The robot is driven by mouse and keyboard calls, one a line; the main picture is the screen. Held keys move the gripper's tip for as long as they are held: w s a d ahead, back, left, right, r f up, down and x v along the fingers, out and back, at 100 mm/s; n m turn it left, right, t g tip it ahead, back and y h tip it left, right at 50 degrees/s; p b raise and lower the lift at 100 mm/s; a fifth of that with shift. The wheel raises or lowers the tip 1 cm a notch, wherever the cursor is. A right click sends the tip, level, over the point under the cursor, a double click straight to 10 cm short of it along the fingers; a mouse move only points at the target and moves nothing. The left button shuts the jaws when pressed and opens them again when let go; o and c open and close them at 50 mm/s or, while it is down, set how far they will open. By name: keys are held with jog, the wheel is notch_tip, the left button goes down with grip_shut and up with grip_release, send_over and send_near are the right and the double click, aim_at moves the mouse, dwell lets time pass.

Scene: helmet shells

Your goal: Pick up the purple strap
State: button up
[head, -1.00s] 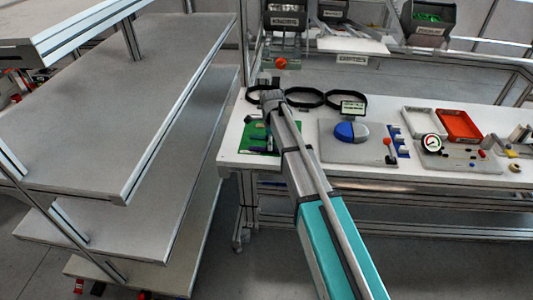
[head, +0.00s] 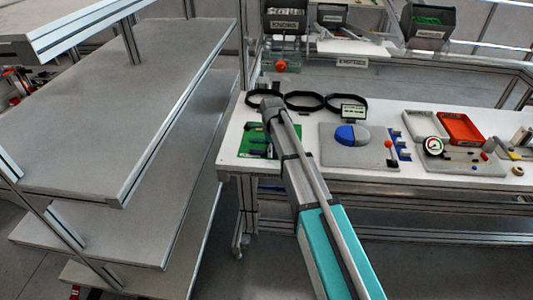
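A green mat (head: 289,133) lies at the left end of the white workbench. Small dark strips lie on it. One dark, bluish-purple strip (head: 257,153) near the mat's front edge may be the purple strap, but it is too small to be sure. My arm reaches across the mat, and its far end, with my gripper (head: 266,107), is over the mat's back edge. The fingers are mostly hidden by the arm, and I cannot see whether they are open or hold anything.
Three black rings (head: 304,101) stand along the back. A grey board (head: 358,158) with a blue-and-grey dome (head: 350,135) is right of my arm. A red tray (head: 461,128) and a white tray (head: 419,124) lie farther right. A grey shelf rack (head: 130,120) stands at left.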

grip_shut()
jog(key=shift+r, duration=0.15)
jog(key=shift+r+p, duration=0.95)
jog(key=shift+p, duration=0.15)
jog(key=s+d+r+p, duration=0.4)
jog(key=s+r+p, duration=0.6)
jog(key=s, duration=0.3)
jog(key=shift+s+d+r+p, duration=0.15)
jog(key=shift+d+r+p, duration=0.05)
jog(key=shift+r+p, duration=0.25)
jog(key=shift+s, duration=0.1)
